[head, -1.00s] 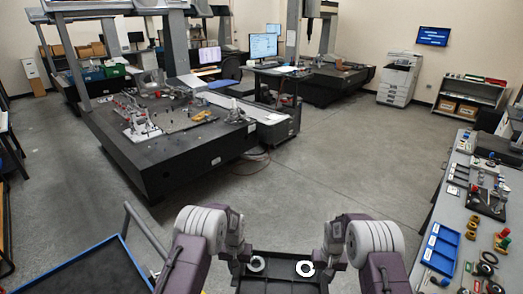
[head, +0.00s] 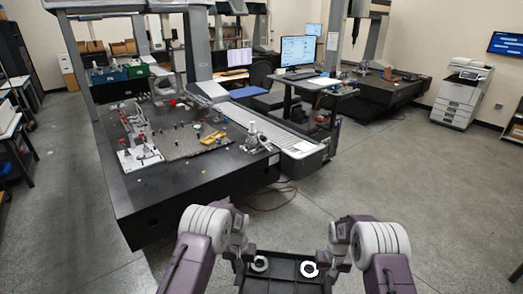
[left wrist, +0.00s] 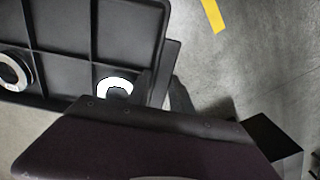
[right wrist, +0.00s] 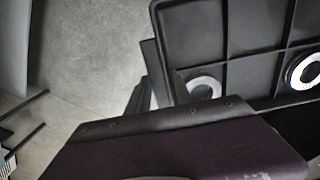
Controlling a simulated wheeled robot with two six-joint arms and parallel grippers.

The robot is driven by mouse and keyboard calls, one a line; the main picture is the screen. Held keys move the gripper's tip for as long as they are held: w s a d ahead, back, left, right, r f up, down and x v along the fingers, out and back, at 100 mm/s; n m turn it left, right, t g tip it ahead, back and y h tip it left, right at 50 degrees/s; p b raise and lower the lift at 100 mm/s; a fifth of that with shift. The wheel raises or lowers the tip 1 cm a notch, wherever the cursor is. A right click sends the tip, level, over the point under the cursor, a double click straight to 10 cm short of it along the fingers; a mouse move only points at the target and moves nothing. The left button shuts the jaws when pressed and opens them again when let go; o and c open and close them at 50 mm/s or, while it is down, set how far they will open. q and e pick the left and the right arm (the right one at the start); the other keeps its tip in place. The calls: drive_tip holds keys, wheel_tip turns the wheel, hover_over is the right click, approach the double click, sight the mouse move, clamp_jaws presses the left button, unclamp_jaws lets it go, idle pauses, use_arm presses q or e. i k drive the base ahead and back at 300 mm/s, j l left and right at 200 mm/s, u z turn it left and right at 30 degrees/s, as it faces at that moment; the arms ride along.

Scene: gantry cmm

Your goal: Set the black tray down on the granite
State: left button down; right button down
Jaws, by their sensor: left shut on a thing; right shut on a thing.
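The black tray (head: 285,270) is held level between my two grippers at the bottom of the head view, over the floor. It is divided into compartments and carries two white-and-dark rings, a left ring (head: 260,264) and a right ring (head: 309,269). My left gripper (head: 238,263) is shut on the tray's left side, and my right gripper (head: 337,264) is shut on its right side. The wrist views show the tray wall (left wrist: 160,40) and the other tray wall (right wrist: 160,40) at the jaws; the fingertips are partly hidden. The dark granite table (head: 150,195) stands ahead and to the left, apart from the tray.
On the granite are a fixture with red parts (head: 140,145), a yellow part (head: 212,138) and a metal device (head: 252,138). The granite's near left corner is mostly bare. A desk with a monitor (head: 298,50) stands behind. Open floor (head: 400,190) lies to the right.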

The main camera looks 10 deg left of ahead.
sight(214, 166)
drive_tip(key=i+u, duration=0.15)
drive_tip(key=i, duration=0.6)
drive_tip(key=i+u, duration=0.15)
drive_tip(key=i, duration=0.55)
drive_tip(key=i+l+u, duration=0.15)
drive_tip(key=i, duration=0.55)
drive_tip(key=i+u, duration=0.35)
drive_tip(key=i+l+u, duration=0.15)
drive_tip(key=i+u, duration=0.2)
drive_tip(key=i, duration=0.15)
drive_tip(key=i+l+u, duration=0.25)
drive_tip(key=i+u, duration=0.15)
